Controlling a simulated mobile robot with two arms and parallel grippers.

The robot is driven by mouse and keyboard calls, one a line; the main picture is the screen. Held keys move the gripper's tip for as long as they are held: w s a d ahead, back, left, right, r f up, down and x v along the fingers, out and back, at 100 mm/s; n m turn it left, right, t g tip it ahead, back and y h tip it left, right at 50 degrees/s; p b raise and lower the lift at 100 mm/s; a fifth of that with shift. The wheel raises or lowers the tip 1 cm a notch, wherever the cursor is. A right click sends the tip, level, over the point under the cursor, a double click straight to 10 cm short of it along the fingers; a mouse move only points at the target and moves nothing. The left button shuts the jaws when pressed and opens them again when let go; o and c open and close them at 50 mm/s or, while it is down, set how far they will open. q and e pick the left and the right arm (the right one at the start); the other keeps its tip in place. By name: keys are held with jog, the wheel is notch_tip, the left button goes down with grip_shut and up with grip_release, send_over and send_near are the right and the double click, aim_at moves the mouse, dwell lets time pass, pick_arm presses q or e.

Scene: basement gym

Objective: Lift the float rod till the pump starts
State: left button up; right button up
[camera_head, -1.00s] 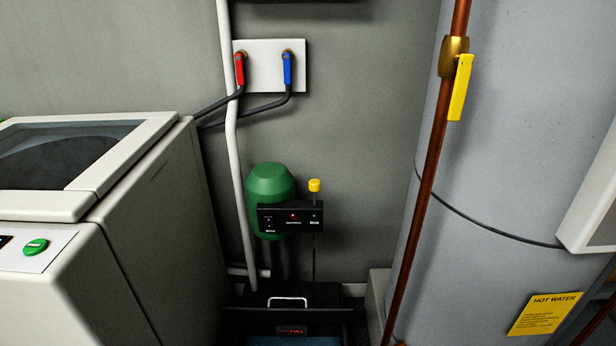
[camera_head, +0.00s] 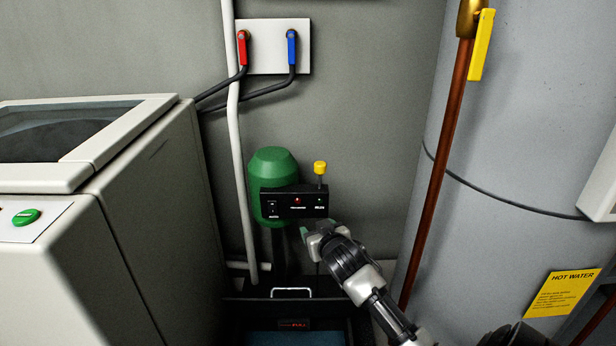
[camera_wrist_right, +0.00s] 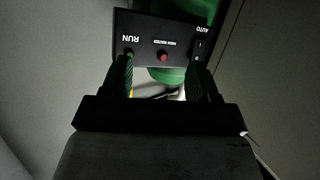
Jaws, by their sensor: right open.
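The float rod shows in the head view as a short upright stem with a yellow knob (camera_head: 320,167) above the right end of a black control box (camera_head: 293,204). The box sits in front of the green pump (camera_head: 270,165). A red lamp (camera_head: 297,200) glows on the box; the RUN lamp near its right end looks unlit. My right gripper (camera_head: 306,232) is just below the box, below the knob and apart from it. In the wrist view the right gripper (camera_wrist_right: 161,74) is open, with the upside-down box (camera_wrist_right: 165,50) beyond its fingers. My left gripper is out of view.
A pale pipe (camera_head: 235,160) rises left of the pump, beside a white machine (camera_head: 150,190). A copper pipe (camera_head: 437,190) and grey water tank (camera_head: 520,140) stand right. A sump pit (camera_head: 240,308) with a handled lid lies below. Wall space right of the knob is clear.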

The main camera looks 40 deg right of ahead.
aim_at(318, 163)
jog(key=w+d+r+m+t+h+b, duration=0.1)
jog(key=d+r, duration=0.2)
jog(key=r, duration=0.2)
jog(key=w+d+r+m+t+h, duration=0.1)
jog(key=d+r+t, duration=0.15)
jog(key=r, duration=0.25)
jog(key=shift+g, duration=0.35)
jog(key=x, duration=0.3)
jog(key=b+x, duration=0.1)
jog(key=x, duration=0.2)
jog(key=b+x, duration=0.1)
jog(key=x, duration=0.2)
jog(key=shift+d+r, duration=0.2)
jog(key=shift+r, duration=0.1)
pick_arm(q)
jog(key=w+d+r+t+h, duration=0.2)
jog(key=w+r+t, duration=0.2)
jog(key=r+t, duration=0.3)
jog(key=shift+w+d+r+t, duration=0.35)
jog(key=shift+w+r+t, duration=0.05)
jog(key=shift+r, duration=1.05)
pick_arm(e)
jog(key=shift+w+d, duration=0.3)
jog(key=shift+w, duration=0.35)
jog(key=shift+r, duration=0.1)
grip_shut()
